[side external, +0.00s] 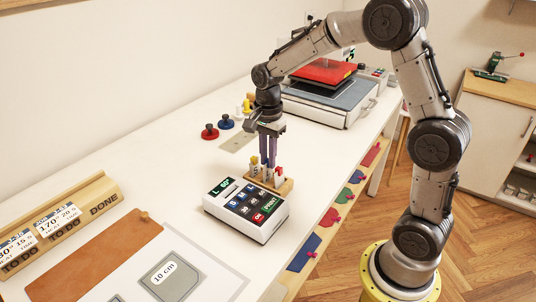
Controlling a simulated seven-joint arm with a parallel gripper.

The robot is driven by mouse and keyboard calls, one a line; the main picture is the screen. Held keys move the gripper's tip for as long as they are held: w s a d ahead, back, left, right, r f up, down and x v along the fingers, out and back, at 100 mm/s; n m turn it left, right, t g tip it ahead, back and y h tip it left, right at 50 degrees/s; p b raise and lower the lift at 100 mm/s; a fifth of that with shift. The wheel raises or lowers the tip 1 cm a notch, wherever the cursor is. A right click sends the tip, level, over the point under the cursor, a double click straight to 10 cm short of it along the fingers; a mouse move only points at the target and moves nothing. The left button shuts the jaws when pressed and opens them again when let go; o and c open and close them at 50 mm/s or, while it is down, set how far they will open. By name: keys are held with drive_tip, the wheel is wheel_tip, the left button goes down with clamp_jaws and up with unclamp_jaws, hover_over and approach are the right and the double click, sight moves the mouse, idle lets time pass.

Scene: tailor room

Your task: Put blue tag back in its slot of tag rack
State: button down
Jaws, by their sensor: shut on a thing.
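The tag rack (286,187) is a small wooden block behind the label machine, near the middle of the side external view. A tag with a yellow top (253,161) stands at its left and a tag with a red top (279,169) at its right. My gripper (268,164) points straight down over the middle of the rack, between these two tags. Its fingers are shut on a small tag, taken as the blue tag, whose coloured top they hide. A pale tag face shows just below the fingertips. I cannot tell how deep it sits in the rack.
The keypad label machine (232,215) stands right in front of the rack. Red (210,131) and blue (226,122) knobbed pieces stand behind it to the left. A heat press (325,90) is at the back. The table's right edge is close to the rack.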

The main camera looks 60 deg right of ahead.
drive_tip(key=shift+f, duration=0.4)
drive_tip(key=c, duration=0.8)
unclamp_jaws()
drive_tip(key=shift+o, duration=0.2)
drive_tip(key=shift+r, duration=0.1)
wheel_tip(320, 180, up, 14)
